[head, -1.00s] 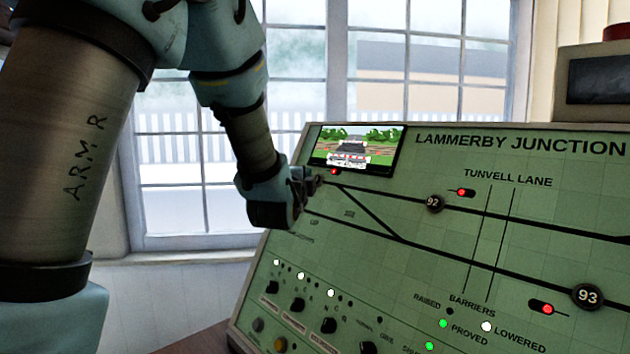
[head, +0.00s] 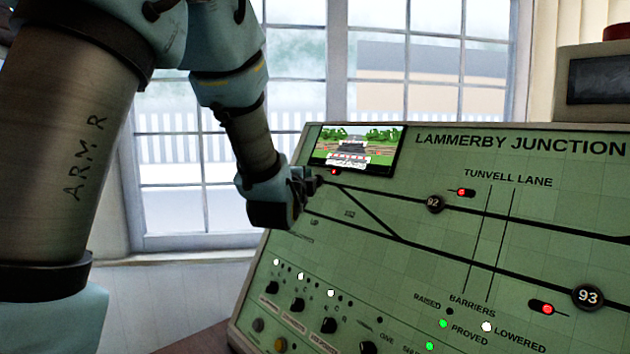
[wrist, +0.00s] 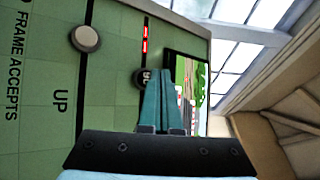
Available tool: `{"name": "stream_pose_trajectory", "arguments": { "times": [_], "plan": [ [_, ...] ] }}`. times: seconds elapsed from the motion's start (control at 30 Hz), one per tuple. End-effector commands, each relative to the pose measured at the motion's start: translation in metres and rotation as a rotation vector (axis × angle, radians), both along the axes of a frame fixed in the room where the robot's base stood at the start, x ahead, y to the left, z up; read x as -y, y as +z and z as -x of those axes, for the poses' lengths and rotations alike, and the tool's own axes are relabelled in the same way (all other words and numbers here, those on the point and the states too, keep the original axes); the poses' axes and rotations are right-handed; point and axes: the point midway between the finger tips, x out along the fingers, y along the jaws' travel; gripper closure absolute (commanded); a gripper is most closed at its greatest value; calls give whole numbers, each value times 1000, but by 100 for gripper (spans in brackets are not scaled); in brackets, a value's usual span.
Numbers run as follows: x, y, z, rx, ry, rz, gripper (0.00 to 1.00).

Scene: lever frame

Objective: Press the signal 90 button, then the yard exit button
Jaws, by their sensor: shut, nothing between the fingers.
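My gripper (head: 312,183) is shut and empty at the upper left of the green panel, just below the small screen. In the wrist view its closed fingers (wrist: 168,98) point at the panel and overlap a dark round button (wrist: 139,77) with white characters. The fingers partly hide those characters, so I cannot read the number or tell whether they touch. A pale round button (wrist: 86,38) stands clear to the left, near the word UP. I cannot make out a yard exit label in either view.
The sloping green panel (head: 560,230) carries dark buttons 92 (head: 435,203) and 93 (head: 588,296), red lights and a row of switches along its lower left. The small screen (head: 357,150) is close to my gripper. A window (head: 200,200) lies behind.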

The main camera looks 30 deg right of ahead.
Motion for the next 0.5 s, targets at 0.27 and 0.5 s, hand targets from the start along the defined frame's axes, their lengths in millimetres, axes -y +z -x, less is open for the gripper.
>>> {"name": "stream_pose_trajectory", "arguments": {
  "times": [0.27,0.5],
  "plan": [
    [0,0,0,0,0,0,100],
    [5,-3,-1,1,0,1,100]
  ]
}}
